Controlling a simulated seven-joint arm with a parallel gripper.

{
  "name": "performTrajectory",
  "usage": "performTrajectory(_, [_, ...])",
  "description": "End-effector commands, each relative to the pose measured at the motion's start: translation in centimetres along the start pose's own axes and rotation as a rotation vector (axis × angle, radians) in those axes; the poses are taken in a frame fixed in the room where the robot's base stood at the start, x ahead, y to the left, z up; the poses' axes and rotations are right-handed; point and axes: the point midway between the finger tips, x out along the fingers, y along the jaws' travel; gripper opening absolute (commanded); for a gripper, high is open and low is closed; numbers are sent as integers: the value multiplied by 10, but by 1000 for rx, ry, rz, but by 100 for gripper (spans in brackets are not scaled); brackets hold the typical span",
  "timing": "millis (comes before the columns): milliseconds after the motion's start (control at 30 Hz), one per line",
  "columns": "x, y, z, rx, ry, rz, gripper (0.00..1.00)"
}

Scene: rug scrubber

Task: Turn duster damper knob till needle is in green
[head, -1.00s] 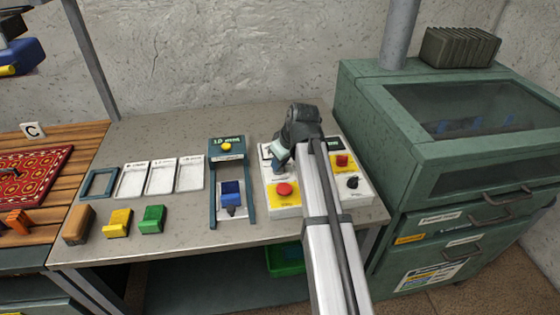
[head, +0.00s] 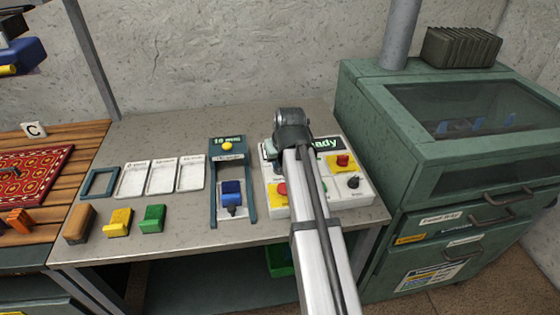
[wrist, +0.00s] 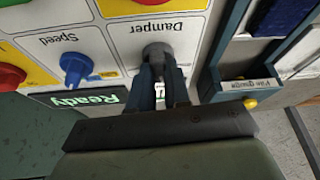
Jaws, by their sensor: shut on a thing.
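The dark grey damper knob (wrist: 157,52) is on the white control panel (wrist: 120,35) in the wrist view, beside the label "Damper". My gripper (wrist: 160,75) is shut on this knob, one finger on each side. In the head view my arm and wrist cover the knob and the left middle of the panel (head: 360,190). A small white patch shows between my fingers.
A blue speed knob (wrist: 75,68) sits beside the damper knob. A lit "Ready" display (wrist: 85,100) is close to my fingers. The dark frame with a yellow button (head: 227,146) stands left of the panel. The green cabinet (head: 375,110) stands to the right.

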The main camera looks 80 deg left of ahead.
Motion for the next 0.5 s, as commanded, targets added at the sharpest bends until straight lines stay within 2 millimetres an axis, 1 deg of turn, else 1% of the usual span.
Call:
performTrajectory(333, [0,0,0,2,-1,2,0])
performTrajectory(367, [0,0,0,1,-1,2,20])
performTrajectory(500, [0,0,0,1,-1,1,33])
